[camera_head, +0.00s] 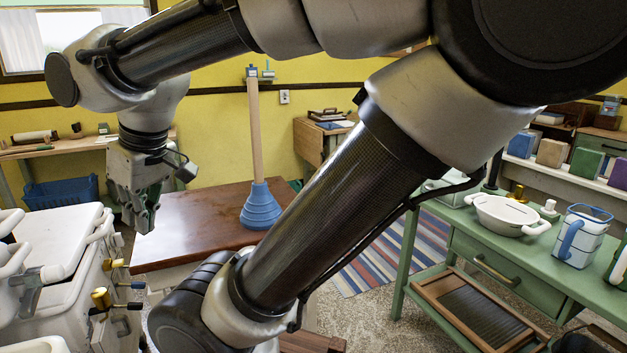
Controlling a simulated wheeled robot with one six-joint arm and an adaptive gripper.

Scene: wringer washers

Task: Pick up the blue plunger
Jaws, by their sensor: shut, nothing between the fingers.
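The blue plunger (261,208) stands upright on a brown wooden table. Its ribbed blue cup rests on the tabletop, and its long pale wooden handle (255,130) rises straight up. A small blue and grey piece shows at the handle's top. My gripper (147,222) hangs pointing down to the left of the plunger, near the table's left edge. It is shut and empty, apart from the plunger. My arm passes in front of the table's right part and close to the cup's right side.
The brown table (190,222) has bare top left of the plunger. White washers (60,245) stand at the lower left. A blue crate (60,193) sits behind them. A green table (560,285) at right holds a white basin (505,214) and a blue-and-white container (580,240).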

